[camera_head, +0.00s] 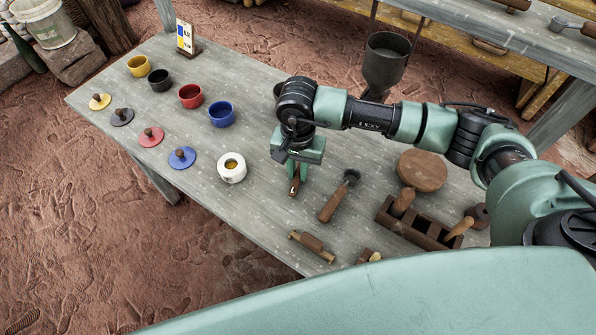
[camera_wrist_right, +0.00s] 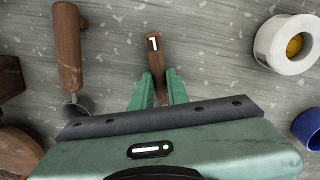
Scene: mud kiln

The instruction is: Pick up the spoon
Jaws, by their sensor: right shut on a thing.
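My right gripper (camera_head: 295,178) points down over the table and is shut on a slim brown wooden handle (camera_head: 294,188). In the right wrist view, the handle (camera_wrist_right: 154,52) carries a white mark like a "1" and runs back between the two green fingers (camera_wrist_right: 157,90). Its other end is hidden by the gripper, so I cannot tell for sure that it is the spoon. A thicker wooden-handled tool (camera_head: 335,197) with a dark metal head lies to the right, apart from the gripper; it also shows in the right wrist view (camera_wrist_right: 68,50). My left gripper is out of view.
A white roll-shaped pot (camera_head: 232,168) stands just left of the gripper. Several coloured cups, such as a blue cup (camera_head: 222,114), and lids stand farther left. A wooden rack (camera_head: 415,223), a round board (camera_head: 422,171) and a small wooden tool (camera_head: 312,246) lie right and nearer.

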